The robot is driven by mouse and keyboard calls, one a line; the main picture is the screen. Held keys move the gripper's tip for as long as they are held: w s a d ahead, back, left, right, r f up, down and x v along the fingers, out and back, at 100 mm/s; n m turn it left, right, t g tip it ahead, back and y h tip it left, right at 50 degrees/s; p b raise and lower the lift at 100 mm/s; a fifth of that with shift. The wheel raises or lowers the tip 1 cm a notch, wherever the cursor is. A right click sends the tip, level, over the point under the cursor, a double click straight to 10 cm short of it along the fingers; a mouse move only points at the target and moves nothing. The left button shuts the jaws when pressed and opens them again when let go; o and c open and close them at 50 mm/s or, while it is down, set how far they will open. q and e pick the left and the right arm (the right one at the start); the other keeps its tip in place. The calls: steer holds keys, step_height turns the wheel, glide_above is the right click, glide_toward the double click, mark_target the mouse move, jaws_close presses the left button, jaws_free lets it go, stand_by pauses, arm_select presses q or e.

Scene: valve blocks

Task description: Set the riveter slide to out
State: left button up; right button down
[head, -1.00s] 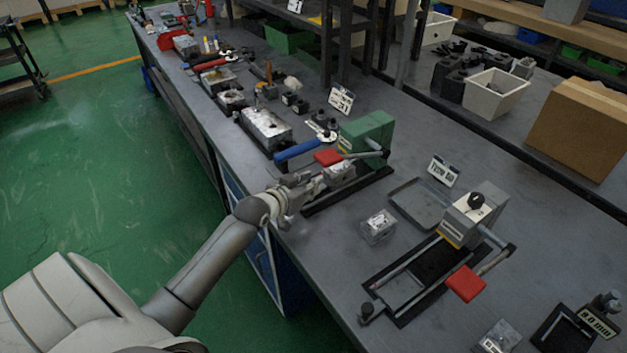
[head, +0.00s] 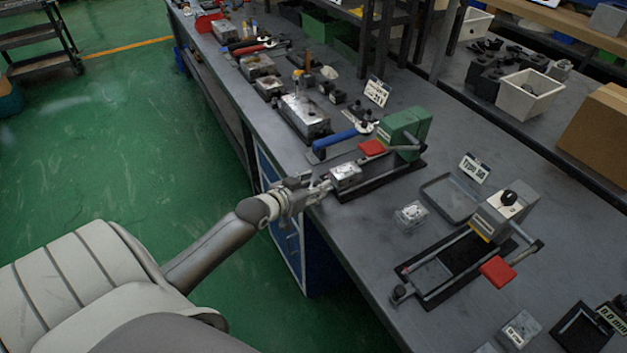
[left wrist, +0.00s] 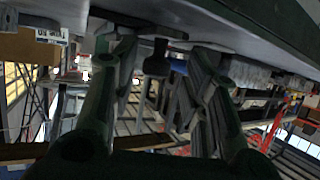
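A green press-like machine (head: 403,132) with a red-gripped lever (head: 372,147) stands on the bench on a dark base. The labels do not let me tell whether it is the riveter. A metal block (head: 345,175) sits at the front end of its slide, well clear of the green body. My left gripper (head: 322,187) is at that front end, by the bench edge. In the left wrist view its two dark fingers (left wrist: 163,75) stand apart. A dark knob (left wrist: 156,62) shows between them, with gaps visible at both sides. My right gripper is not in view.
A grey machine (head: 505,205) with a red lever grip (head: 497,271) and its own slide stands to the right. A shallow tray (head: 449,199) and a small clear block (head: 411,215) lie between the machines. A blue-handled tool (head: 342,137) lies behind the green one.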

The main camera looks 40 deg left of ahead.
arm_select(q)
steer(key=v, duration=1.2)
stand_by(0.6)
